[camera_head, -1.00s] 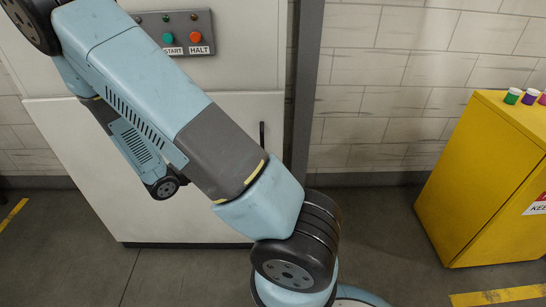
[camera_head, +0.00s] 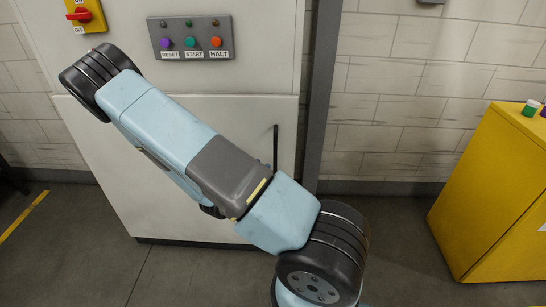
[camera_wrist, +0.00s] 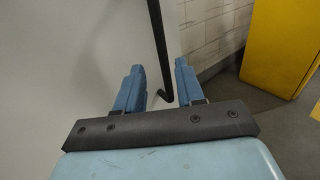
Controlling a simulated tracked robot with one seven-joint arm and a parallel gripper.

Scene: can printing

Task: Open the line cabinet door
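The line cabinet (camera_head: 255,75) is a tall off-white box. Its lower door (camera_head: 120,190) looks closed, with a thin dark upright handle (camera_head: 275,148) near the right edge. In the wrist view the handle (camera_wrist: 158,45) rises ahead of my gripper (camera_wrist: 160,80), and its bent lower end shows between the two blue fingers in the picture. The fingers are apart, with no contact on the handle visible. In the head view my arm crosses in front of the door and hides part of it; the gripper fingers are not visible there.
A panel (camera_head: 190,38) with RESET, START and HALT buttons and a red-and-yellow rotary switch (camera_head: 82,14) are on the cabinet's upper part. A grey post (camera_head: 318,90) stands right of the cabinet. A yellow cabinet (camera_head: 495,190) with small coloured caps stands farther right. Floor between is clear.

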